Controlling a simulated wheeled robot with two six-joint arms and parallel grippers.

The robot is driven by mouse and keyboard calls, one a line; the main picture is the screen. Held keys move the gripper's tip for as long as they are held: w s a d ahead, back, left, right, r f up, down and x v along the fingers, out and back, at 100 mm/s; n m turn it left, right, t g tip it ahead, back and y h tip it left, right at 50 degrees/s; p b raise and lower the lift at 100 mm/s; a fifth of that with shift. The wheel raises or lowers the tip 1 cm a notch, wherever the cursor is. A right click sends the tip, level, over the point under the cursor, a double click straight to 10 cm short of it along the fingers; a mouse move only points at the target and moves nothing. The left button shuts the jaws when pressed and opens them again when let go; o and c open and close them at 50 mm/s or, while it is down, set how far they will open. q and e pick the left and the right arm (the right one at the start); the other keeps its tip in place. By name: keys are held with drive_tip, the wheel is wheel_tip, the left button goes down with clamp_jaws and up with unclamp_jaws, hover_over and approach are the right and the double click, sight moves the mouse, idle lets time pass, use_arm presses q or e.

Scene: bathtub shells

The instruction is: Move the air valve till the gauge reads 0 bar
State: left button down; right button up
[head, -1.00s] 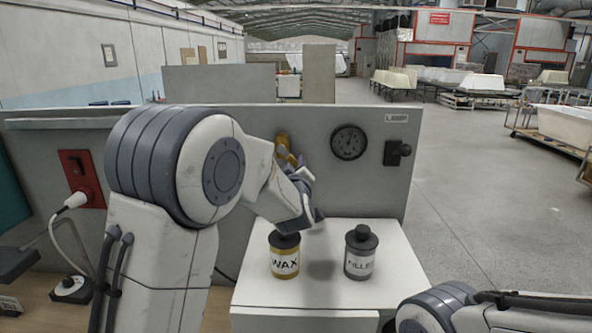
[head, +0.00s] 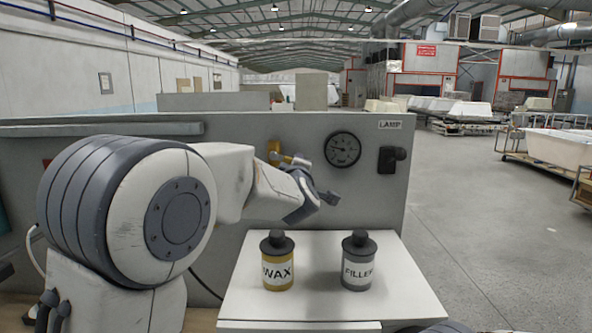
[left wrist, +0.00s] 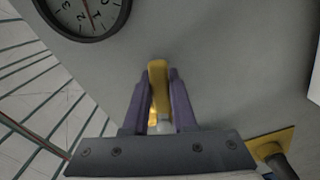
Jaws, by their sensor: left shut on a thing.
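My left gripper (left wrist: 158,85) is shut on the yellow valve lever (left wrist: 158,76), with one purple finger on each side of it in the left wrist view. In the head view the left gripper (head: 296,160) is small and partly hidden by its own wrist, beside the yellow valve mount (head: 273,150) on the grey panel. The round black gauge (head: 342,149) is right of the valve; its needle points roughly left there. The gauge (left wrist: 84,12) is cut off in the left wrist view, its red needle among the low numbers. My right gripper is out of view.
A wax can (head: 278,262) and a filler can (head: 358,262) stand on the white top (head: 400,290) below the panel. A dark lamp switch (head: 391,159) is right of the gauge under the LAMP label (head: 390,125).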

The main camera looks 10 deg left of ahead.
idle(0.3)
use_arm(q)
drive_tip(key=c, duration=0.7)
unclamp_jaws()
drive_tip(key=shift+s+d+f, duration=0.1)
drive_tip(key=shift+s, duration=0.2)
drive_tip(key=s+b, duration=0.1)
drive_tip(key=s, duration=0.2)
drive_tip(key=s+d+b, duration=0.1)
drive_tip(key=s, duration=0.2)
drive_tip(key=s+d+b, duration=0.1)
drive_tip(key=s, duration=0.2)
drive_tip(key=shift+s, duration=0.35)
